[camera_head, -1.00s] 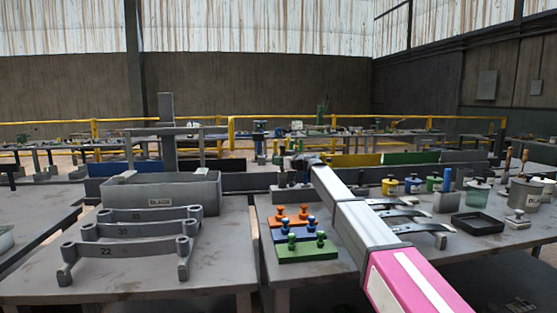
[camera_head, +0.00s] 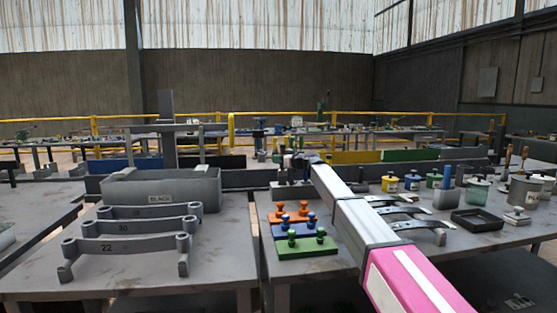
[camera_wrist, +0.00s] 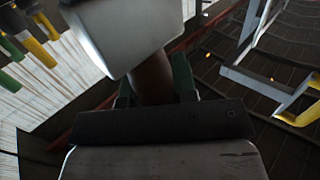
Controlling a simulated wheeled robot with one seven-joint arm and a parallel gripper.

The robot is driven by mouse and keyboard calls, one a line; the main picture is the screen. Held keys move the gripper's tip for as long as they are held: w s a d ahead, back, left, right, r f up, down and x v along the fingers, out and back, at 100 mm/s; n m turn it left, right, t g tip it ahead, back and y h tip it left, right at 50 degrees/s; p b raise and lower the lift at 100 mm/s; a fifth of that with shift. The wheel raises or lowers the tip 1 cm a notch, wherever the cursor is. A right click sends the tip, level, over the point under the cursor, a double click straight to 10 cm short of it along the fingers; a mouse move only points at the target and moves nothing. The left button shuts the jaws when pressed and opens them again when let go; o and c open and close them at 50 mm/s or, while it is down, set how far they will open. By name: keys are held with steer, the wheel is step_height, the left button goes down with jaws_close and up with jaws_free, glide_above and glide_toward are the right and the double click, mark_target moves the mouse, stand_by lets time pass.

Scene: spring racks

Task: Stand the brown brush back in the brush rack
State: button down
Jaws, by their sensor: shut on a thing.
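In the wrist view my gripper (camera_wrist: 155,78) has its green fingers shut on the brown brush (camera_wrist: 150,82). A brown part of it shows between the fingers. A large pale grey block (camera_wrist: 120,32) covers its upper part, and I cannot tell whether that block belongs to the brush. In the head view my arm reaches forward over the right table, and the brush cannot be made out there. A low grey block (camera_head: 284,191) with dark upright pieces stands by the arm's far end, partly hidden. I cannot tell whether it is the brush rack.
Orange, blue and green knobbed plates (camera_head: 307,248) lie left of my arm. Curved metal handles, several jars, a dark tray (camera_head: 478,222) and a pot (camera_head: 524,192) stand to its right. The left table holds a grey bin (camera_head: 190,188) and numbered racks (camera_head: 125,247).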

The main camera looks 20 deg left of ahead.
steer(key=shift+f, duration=1.05)
steer(key=shift+c, duration=1.7)
jaws_free()
steer(key=shift+r, duration=0.1)
step_height(320, 180, up, 7)
steer(key=shift+s, duration=0.1)
